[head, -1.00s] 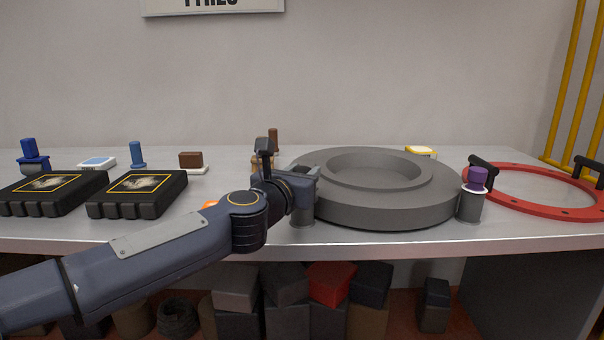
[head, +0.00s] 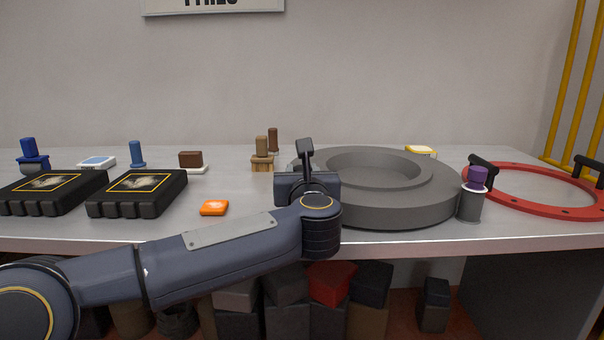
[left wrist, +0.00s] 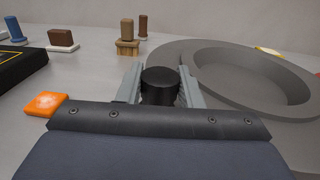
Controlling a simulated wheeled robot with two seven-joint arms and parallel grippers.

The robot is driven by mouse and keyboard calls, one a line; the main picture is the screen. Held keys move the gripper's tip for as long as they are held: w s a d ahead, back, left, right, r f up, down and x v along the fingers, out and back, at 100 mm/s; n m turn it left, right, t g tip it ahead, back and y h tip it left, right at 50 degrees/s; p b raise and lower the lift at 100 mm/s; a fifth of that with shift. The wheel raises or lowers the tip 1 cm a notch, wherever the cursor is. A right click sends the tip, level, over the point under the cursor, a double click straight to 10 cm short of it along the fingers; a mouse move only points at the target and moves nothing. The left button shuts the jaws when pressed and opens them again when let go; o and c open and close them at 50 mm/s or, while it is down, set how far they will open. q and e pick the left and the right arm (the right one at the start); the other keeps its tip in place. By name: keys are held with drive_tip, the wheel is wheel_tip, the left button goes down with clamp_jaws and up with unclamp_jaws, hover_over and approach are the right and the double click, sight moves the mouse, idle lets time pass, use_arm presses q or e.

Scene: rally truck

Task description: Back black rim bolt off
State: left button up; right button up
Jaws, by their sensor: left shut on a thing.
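A black cylinder (left wrist: 160,84), which looks like the black bolt, sits between the fingers of my left gripper (left wrist: 160,78) in the left wrist view. The fingers are shut on its two sides. In the head view my left gripper (head: 307,185) is at the front left edge of the round grey rim (head: 390,202), and the wrist hides the bolt and what is below it. I cannot tell whether the bolt is still seated in a holder. The rim also shows in the left wrist view (left wrist: 225,90). My right gripper is out of view.
A purple-topped piece (head: 476,180) stands in a grey holder (head: 469,207) at the rim's front right. A red ring (head: 545,211) lies right. An orange block (head: 213,208) and two black cases (head: 137,194) are left. Brown pegs (head: 262,147) stand behind.

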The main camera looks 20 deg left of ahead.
use_arm(q)
drive_tip(key=n+g+y, duration=0.2)
drive_tip(key=y, duration=0.1)
drive_tip(key=n+g+y, duration=0.1)
drive_tip(key=n+y, duration=0.1)
drive_tip(key=y, duration=0.1)
drive_tip(key=shift+w+d+f+n+g, duration=0.1)
drive_tip(key=shift+d+n+g, duration=0.1)
drive_tip(key=shift+n+g, duration=0.15)
drive_tip(key=n+g+y+p, duration=0.1)
drive_tip(key=n+g+y, duration=0.2)
drive_tip(key=g, duration=0.1)
drive_tip(key=shift+n+g+y, duration=0.25)
drive_tip(key=shift+y, duration=0.05)
drive_tip(key=shift+a+n+g+y+p, duration=0.1)
drive_tip(key=shift+n+g+y+p, duration=0.65)
drive_tip(key=shift+n+g, duration=1.1)
drive_tip(key=shift+g, duration=0.65)
drive_tip(key=shift+f, duration=0.1)
drive_tip(key=o, duration=1)
drive_tip(key=shift+a, duration=0.1)
drive_tip(key=shift+c, duration=0.2)
